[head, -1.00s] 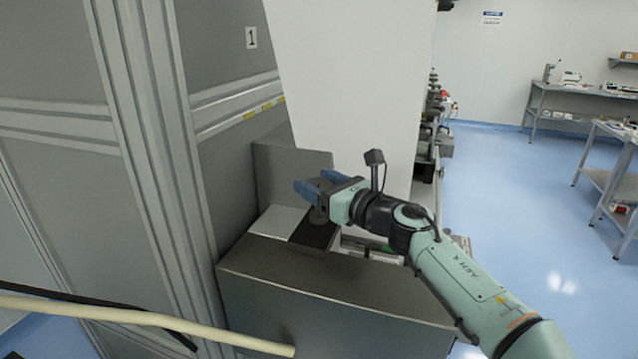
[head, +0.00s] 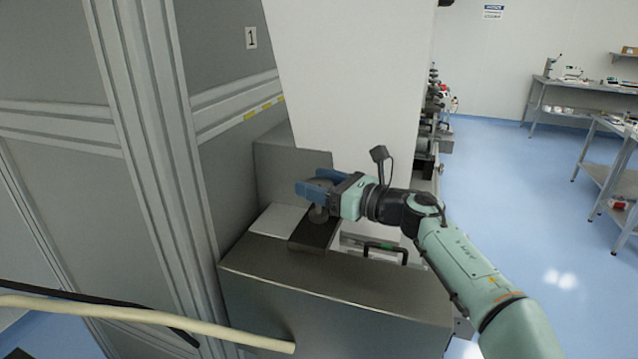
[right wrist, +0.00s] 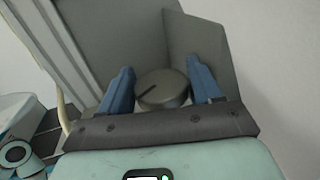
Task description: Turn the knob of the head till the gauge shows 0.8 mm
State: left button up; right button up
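The knob is a round, grey-brown disc with a dark line on its top (right wrist: 162,92), seen in the right wrist view. In the head view, a grey round piece (head: 318,214) shows below my right gripper (head: 308,181), on a dark block (head: 316,235). In the right wrist view, the blue fingers of my right gripper (right wrist: 159,64) are spread, one on each side of the knob. Whether they touch it I cannot tell. No gauge reading can be made out. My left gripper is not in view.
A metal cabinet (head: 335,300) carries the dark block and a pale plate (head: 279,220). A tall grey panel wall (head: 225,130) is close on the left. A cream tube (head: 150,315) crosses the lower left. Blue floor (head: 520,240) is open at right.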

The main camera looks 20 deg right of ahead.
jog(key=shift+o, duration=1.2)
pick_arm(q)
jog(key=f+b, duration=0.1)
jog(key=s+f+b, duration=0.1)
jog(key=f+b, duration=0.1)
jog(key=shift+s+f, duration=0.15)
pick_arm(e)
jog(key=v, duration=1.3)
jog(key=shift+s+d, duration=0.1)
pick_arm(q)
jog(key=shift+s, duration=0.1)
